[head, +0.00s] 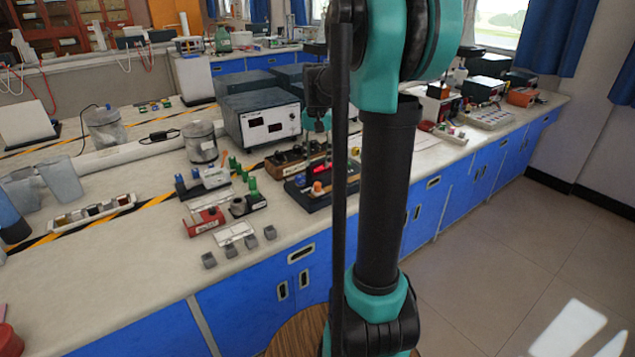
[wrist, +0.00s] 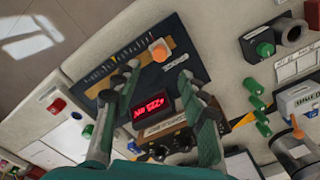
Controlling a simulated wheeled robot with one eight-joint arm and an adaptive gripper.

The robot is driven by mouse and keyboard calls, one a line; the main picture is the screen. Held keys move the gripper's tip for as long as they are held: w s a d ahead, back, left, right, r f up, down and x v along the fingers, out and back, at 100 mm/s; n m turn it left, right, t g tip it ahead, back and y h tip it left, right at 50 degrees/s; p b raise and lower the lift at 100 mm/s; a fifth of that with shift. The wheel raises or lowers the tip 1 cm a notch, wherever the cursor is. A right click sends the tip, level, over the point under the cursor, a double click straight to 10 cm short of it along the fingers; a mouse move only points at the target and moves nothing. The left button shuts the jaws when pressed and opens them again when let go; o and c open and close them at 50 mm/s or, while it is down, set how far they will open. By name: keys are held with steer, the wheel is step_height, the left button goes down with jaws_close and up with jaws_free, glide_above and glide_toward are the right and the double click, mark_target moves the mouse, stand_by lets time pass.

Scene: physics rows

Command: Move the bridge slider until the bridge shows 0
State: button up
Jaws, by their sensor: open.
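The bridge is a dark board (wrist: 190,52) with a tick scale along one edge, seen in the wrist view. Its slider has an orange knob (wrist: 159,50), which also shows in the head view (head: 317,188). A red lit display (wrist: 153,110) appears upside down in the wrist view; its digits are hard to read but do not look like a plain 0. My gripper (wrist: 159,73) is open, with one finger on each side of the display and the knob just beyond the fingertips. In the head view my arm hides part of the board.
A wooden-cased unit with dark knobs (wrist: 168,145) adjoins the board. Green-topped parts (wrist: 262,117) and a dark cylinder (wrist: 291,32) stand to the right in the wrist view.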

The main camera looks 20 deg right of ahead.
mark_target(318, 183)
step_height(318, 183, down, 9)
steer(key=shift+r, duration=0.1)
steer(key=shift+c, duration=0.2)
jaws_close()
stand_by(0.3)
